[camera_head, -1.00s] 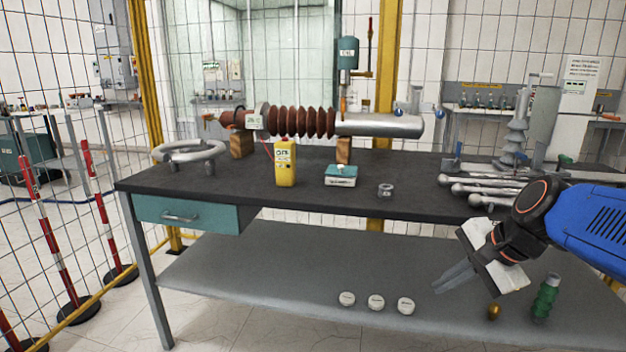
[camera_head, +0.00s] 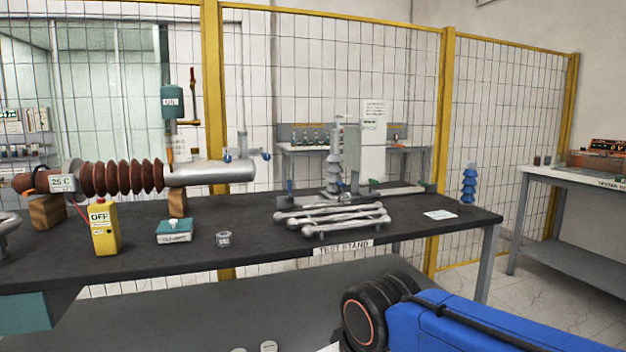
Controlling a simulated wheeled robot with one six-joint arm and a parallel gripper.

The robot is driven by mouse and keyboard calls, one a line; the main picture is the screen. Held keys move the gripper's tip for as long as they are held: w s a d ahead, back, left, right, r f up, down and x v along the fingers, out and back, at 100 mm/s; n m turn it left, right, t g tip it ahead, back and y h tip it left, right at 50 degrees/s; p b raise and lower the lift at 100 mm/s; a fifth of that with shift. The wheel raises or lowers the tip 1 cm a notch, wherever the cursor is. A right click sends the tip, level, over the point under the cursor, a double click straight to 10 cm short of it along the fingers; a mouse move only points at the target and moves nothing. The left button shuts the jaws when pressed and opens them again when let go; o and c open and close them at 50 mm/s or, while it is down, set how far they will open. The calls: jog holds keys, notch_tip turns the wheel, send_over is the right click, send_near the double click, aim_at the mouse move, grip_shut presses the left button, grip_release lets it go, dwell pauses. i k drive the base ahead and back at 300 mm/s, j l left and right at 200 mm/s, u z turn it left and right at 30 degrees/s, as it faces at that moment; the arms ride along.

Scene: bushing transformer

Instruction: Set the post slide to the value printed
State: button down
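A grey ribbed post (camera_head: 334,172) stands upright on a low base at the back of the dark test bench (camera_head: 275,247). The base runs right as a long grey bar (camera_head: 405,190), with a blue part at its left and a green one at its right end. I cannot tell which part is the slide or read a scale. A printed sheet (camera_head: 375,112) hangs behind, and a small white card (camera_head: 440,214) lies on the bench at right; their text is too small to read. My gripper's fingers are out of view below the frame; only my blue arm shows at bottom right.
Several silver rods (camera_head: 335,219) lie in front of the post. A brown ribbed bushing (camera_head: 122,178), a yellow OFF box (camera_head: 104,228), a teal box (camera_head: 174,231) and a small ring (camera_head: 223,239) are left.

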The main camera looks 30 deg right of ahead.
aim_at(334, 190)
jog(key=i+l+z, duration=0.65)
jog(key=i+l, duration=0.15)
jog(key=i, duration=0.15)
jog(key=i+l+u, duration=0.15)
jog(key=l, duration=1)
jog(key=l+u, duration=0.15)
jog(key=l, duration=0.95)
jog(key=l+u, duration=0.45)
jog(key=l, duration=0.3)
jog(key=k, duration=0.3)
